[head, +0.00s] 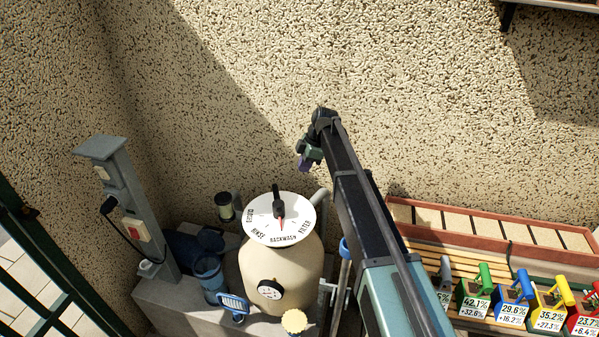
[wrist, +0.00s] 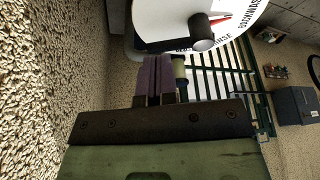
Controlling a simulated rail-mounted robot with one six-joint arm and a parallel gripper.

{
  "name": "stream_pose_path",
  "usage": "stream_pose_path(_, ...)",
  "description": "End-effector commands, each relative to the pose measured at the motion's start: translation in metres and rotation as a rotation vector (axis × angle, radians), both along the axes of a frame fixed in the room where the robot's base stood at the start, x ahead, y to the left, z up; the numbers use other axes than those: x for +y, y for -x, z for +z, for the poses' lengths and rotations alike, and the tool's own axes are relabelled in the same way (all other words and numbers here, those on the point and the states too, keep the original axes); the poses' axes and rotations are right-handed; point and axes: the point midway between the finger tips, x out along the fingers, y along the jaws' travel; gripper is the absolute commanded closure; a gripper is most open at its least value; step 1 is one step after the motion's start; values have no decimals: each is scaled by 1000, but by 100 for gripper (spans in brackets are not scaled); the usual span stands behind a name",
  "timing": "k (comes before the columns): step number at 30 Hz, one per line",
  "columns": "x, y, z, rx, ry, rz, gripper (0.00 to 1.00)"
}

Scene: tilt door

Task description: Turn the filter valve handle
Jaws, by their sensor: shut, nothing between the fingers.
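The filter valve is a round white dial (head: 262,230) with black lettering on top of a beige tank (head: 288,262). Its black handle (head: 277,203) stands at the middle of the dial, with a red pointer (head: 281,224) directed toward the BACKWASH label. In the wrist view the handle (wrist: 205,32) and the dial (wrist: 160,22) show at the top. My gripper (head: 304,163) is above and slightly right of the dial in the head view, apart from the handle. Its purple fingers (wrist: 153,75) are shut and empty, left of and below the handle in the wrist view.
A pebbled wall (head: 250,90) stands behind the tank. A grey post with a socket (head: 135,215) and a blue pump (head: 195,250) are at left. A pressure gauge (head: 270,289) is on the tank. Coloured boxes (head: 511,305) and a planter (head: 480,228) are at right.

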Motion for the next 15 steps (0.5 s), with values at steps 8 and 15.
stream_pose_path(8,20,4,-68,0,1,2,100)
stream_pose_path(15,53,11,-77,0,1,3,100)
